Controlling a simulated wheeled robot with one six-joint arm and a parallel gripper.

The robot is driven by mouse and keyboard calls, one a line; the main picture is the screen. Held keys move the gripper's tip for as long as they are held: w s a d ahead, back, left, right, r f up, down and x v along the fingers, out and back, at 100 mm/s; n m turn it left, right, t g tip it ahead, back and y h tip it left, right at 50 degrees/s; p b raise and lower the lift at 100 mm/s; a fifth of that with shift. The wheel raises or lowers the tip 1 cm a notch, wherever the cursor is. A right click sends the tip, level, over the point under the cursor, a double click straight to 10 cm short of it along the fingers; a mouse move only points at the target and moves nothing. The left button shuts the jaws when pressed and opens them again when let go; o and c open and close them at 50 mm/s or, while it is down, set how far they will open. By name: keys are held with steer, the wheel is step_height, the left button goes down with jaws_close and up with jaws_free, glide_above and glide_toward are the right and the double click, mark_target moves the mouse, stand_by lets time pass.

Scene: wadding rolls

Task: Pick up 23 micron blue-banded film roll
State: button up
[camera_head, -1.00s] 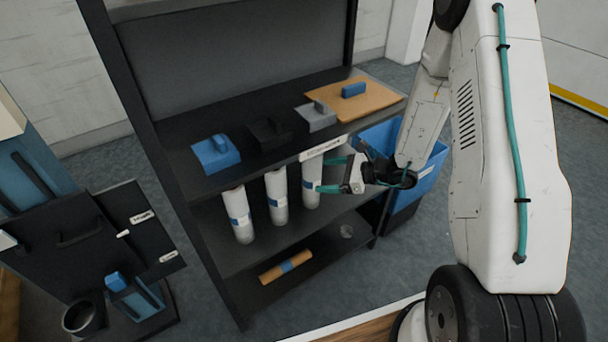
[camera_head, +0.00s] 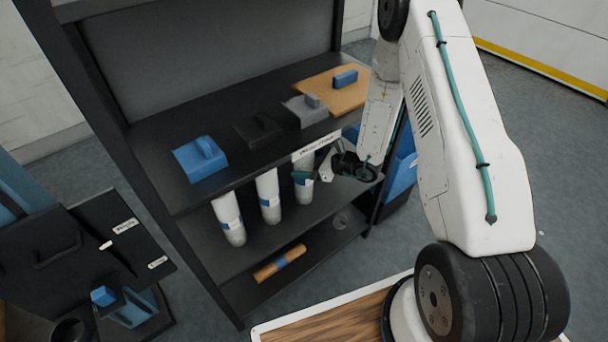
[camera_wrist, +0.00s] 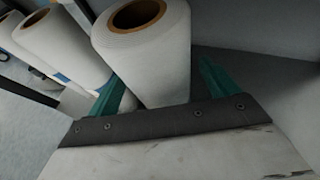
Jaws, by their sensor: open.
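Three white film rolls with blue bands stand upright on the middle shelf: a left roll (camera_head: 229,220), a middle roll (camera_head: 269,196) and a right roll (camera_head: 304,188). No micron marking is legible on them. My gripper (camera_head: 308,176) is at the right roll, and its wrist partly covers that roll's right side. In the wrist view the right roll (camera_wrist: 150,60), with a brown core, stands between the two teal fingers of my open gripper (camera_wrist: 162,88). Its band is hidden there. Whether the fingers touch it, I cannot tell. The neighbouring roll (camera_wrist: 62,48) is at the left.
The upper shelf (camera_head: 215,160) is close above the rolls and carries blue, black and grey blocks and a wooden board (camera_head: 325,88). A blue bin (camera_head: 402,175) stands right of the rack.

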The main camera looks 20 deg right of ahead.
steer(key=shift+x, duration=0.75)
jaws_close()
steer(key=shift+r, duration=0.2)
